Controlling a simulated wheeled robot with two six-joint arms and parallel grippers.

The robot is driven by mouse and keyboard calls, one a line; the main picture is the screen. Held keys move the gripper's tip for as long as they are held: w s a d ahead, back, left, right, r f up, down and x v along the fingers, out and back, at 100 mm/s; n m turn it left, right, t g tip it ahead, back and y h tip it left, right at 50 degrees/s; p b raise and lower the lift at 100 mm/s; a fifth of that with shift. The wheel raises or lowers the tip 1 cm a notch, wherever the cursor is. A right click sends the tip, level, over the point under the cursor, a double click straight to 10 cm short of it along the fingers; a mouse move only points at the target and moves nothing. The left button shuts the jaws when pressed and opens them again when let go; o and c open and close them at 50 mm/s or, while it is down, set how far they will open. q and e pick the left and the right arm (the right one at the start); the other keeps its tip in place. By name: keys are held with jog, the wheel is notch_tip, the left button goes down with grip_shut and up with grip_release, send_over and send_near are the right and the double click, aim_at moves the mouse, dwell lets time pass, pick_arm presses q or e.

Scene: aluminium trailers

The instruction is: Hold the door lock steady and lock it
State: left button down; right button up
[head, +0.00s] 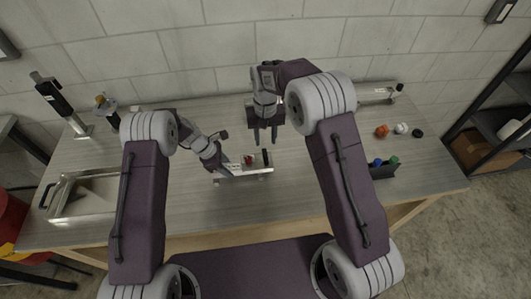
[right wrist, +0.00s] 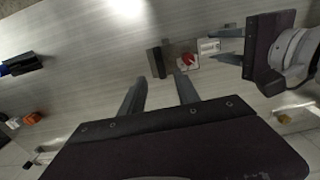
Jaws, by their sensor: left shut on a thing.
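The door lock (head: 258,171) is a small pale plate on the table in front of me, with a red knob (head: 249,159) and a dark upright block at its right end. In the right wrist view the red knob (right wrist: 187,61) sits between the dark block (right wrist: 157,62) and a white part (right wrist: 208,46). My left gripper (head: 228,171) is shut on the lock's left end; its fingers (right wrist: 226,46) also show in the right wrist view. My right gripper (head: 265,142) is open and empty, fingers apart, above and behind the lock, not touching it.
A metal tray (head: 62,211) is at the table's left. Orange (head: 382,131), white and black round pieces lie at the right. A dark holder (head: 383,171) with blue and green pieces stands nearer me. The table between lock and holder is clear.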

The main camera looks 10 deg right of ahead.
aim_at(266, 155)
notch_tip(266, 155, down, 9)
jog(key=shift+r, duration=0.1)
jog(key=shift+c, duration=0.4)
grip_shut()
